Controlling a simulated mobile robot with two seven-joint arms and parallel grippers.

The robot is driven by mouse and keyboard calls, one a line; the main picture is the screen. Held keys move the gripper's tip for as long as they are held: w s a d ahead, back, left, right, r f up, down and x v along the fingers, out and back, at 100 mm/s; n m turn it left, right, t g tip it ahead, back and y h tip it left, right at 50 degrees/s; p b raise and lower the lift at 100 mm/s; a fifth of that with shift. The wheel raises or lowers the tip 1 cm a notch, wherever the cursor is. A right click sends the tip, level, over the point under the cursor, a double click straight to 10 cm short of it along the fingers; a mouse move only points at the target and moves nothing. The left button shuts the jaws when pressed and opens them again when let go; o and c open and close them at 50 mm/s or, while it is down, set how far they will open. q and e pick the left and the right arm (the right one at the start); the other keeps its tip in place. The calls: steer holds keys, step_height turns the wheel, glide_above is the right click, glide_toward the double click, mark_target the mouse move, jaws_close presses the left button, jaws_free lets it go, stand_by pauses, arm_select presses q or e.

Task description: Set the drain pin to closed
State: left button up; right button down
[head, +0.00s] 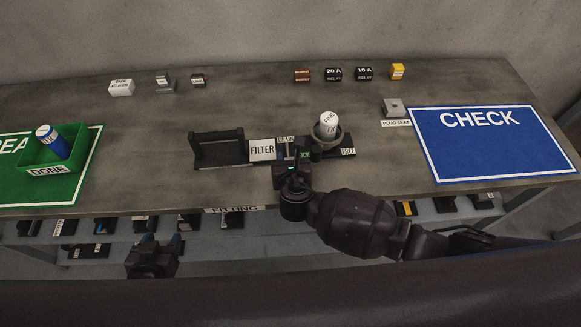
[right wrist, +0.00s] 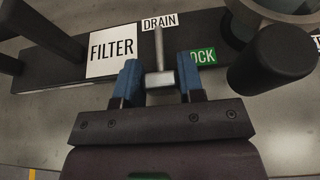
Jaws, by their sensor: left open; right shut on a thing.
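The drain pin (right wrist: 158,48) is a thin grey rod with a block-like grip at its near end, in the right wrist view. It lies below the white DRAIN label (right wrist: 160,22), between the FILTER label (right wrist: 111,47) and a green label (right wrist: 203,56) reading "OCK", partly hidden. My right gripper (right wrist: 160,80) has its blue fingers on both sides of the pin's grip and is shut on it. In the head view the right gripper (head: 292,168) is at the fitting and hides most of the pin. My left gripper (head: 160,243) is open and empty at the table's front edge.
A white FINE filter (head: 328,124) stands in a round holder right of the pin. A black bracket (head: 218,150) stands left. A green DONE tray (head: 53,178) holds a blue can. A blue CHECK mat (head: 490,160) lies right. Small parts line the back.

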steer(key=shift+w, duration=0.9)
steer(key=c, duration=0.7)
jaws_free()
steer(key=p+v, duration=0.1)
steer(key=v, duration=1)
steer(key=shift+w, duration=0.1)
